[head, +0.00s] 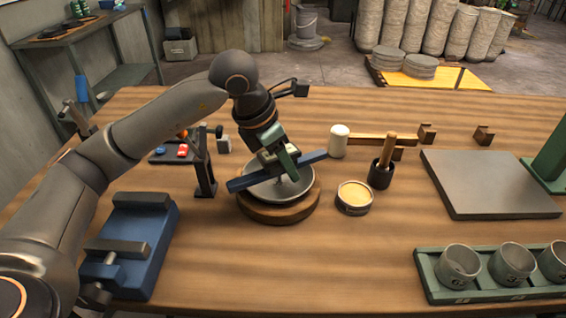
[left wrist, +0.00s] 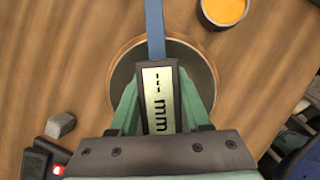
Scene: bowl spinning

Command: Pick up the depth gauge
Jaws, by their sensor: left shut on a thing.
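The depth gauge has a long blue bar (head: 312,158) and a dark body with a pale plate marked "mm" (left wrist: 158,100). It lies across the mouth of a grey metal bowl (head: 285,188), its bar reaching past both sides. My left gripper (head: 281,162) is above the bowl, shut on the gauge's body; its green fingers also show on either side of the body in the left wrist view (left wrist: 160,108). I cannot tell whether the bar touches the bowl's rim. The gripper hides part of the gauge and bowl. My right gripper is not in view.
The bowl sits on a round wooden base (head: 279,213). A dark stand (head: 204,175) is left, a blue vise (head: 135,245) front left. The front middle is clear.

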